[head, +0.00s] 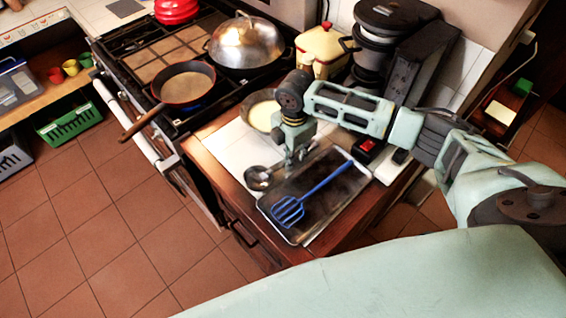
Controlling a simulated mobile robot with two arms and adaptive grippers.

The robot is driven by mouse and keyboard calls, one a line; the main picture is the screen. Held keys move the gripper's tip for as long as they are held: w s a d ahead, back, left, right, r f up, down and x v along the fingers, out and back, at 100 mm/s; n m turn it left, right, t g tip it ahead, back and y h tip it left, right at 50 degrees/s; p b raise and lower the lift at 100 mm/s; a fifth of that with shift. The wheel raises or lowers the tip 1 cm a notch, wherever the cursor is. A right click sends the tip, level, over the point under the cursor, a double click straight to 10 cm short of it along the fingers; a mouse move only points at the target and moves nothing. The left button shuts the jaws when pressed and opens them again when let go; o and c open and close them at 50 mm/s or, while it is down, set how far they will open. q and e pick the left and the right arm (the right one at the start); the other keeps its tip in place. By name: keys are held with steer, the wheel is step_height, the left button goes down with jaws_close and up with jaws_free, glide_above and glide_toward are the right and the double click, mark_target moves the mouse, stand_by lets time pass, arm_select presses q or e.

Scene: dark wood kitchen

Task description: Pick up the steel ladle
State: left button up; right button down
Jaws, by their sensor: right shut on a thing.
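The steel ladle (258,179) shows its round, shiny dark bowl at the left edge of a dark baking tray (338,190) on the counter. My right gripper (289,163) points down just right of the bowl, shut on the ladle where its handle runs. The gripper hides most of the handle. I cannot tell whether the ladle touches the tray or is slightly raised. My left gripper is not in view.
A blue slotted spatula (312,193) lies across the tray. A cream bowl (262,115) stands behind the gripper. A pan (186,85) and a domed pot (246,45) sit on the stove to the left. Tiled floor lies clear at front left.

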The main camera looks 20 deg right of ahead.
steer(key=shift+r, duration=0.5)
step_height(320, 180, up, 3)
steer(key=shift+w+f+b, duration=0.15)
steer(key=shift+f+b, duration=0.05)
steer(key=shift+b, duration=0.6)
steer(key=s+a+r+b, duration=0.2)
steer(key=s+a+r, duration=0.4)
steer(key=s, duration=0.4)
steer(key=shift+a+r, duration=0.15)
steer(key=shift+r, duration=0.6)
steer(key=shift+s+f, duration=0.1)
steer(key=shift+s, duration=0.05)
